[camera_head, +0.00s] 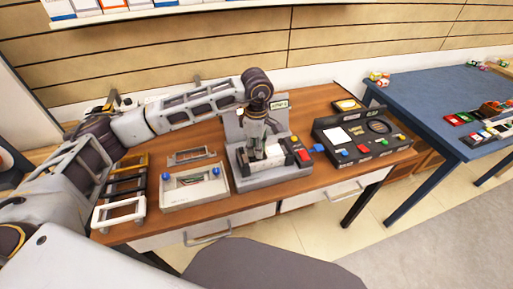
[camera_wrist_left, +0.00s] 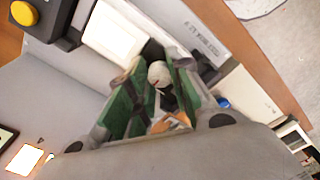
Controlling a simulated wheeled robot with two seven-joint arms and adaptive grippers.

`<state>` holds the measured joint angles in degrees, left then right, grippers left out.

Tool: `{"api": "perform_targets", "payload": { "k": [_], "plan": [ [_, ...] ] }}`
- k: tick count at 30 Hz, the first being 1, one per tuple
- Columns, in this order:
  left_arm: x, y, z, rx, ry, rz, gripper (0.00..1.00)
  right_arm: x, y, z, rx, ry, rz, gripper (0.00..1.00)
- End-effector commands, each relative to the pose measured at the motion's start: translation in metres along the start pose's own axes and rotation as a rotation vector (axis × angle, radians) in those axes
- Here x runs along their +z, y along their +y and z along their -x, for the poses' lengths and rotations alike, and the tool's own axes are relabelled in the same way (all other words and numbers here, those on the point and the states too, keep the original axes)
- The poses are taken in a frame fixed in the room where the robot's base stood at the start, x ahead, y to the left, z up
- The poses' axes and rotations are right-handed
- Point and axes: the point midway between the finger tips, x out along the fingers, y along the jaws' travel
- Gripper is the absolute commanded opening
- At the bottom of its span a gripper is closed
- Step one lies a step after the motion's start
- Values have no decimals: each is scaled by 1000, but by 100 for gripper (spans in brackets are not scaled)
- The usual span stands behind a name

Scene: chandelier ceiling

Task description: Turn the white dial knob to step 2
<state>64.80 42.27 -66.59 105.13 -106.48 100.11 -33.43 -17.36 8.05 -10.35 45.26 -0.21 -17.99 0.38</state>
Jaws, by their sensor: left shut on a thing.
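The white dial knob (camera_wrist_left: 158,74) shows in the left wrist view as a small round white top between my green-padded fingers. My left gripper (camera_wrist_left: 156,92) is shut on it from above. In the head view, my left gripper (camera_head: 260,146) points down over the grey device (camera_head: 262,180) in the middle of the wooden table. The knob is hidden behind the fingers there. The step that the knob points at cannot be read. My right gripper is not in view.
A black panel (camera_head: 345,155) with coloured buttons stands to the right of the grey device. A white tray (camera_head: 195,200) and several frame-like handles (camera_head: 120,213) lie to its left. A blue table (camera_head: 420,90) stands at the right, with small items on it.

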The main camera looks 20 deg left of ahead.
Motion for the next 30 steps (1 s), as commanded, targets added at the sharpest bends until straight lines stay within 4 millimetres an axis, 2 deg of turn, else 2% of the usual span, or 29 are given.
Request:
{"api": "perform_targets", "payload": {
  "k": [2, 3, 9, 22, 30],
  "plan": [
    [0, 0, -1, -1, 0, 0, 0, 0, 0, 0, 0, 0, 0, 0],
    [0, 0, -1, -1, 0, 0, 22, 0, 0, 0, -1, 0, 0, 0],
    [0, 0, 0, -1, 0, 1, 45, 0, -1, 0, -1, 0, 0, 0],
    [0, 0, 3, 1, 0, 1, 45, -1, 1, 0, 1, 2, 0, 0],
    [0, 0, 26, 2, -1, 0, 45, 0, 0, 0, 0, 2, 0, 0]
  ]
}}
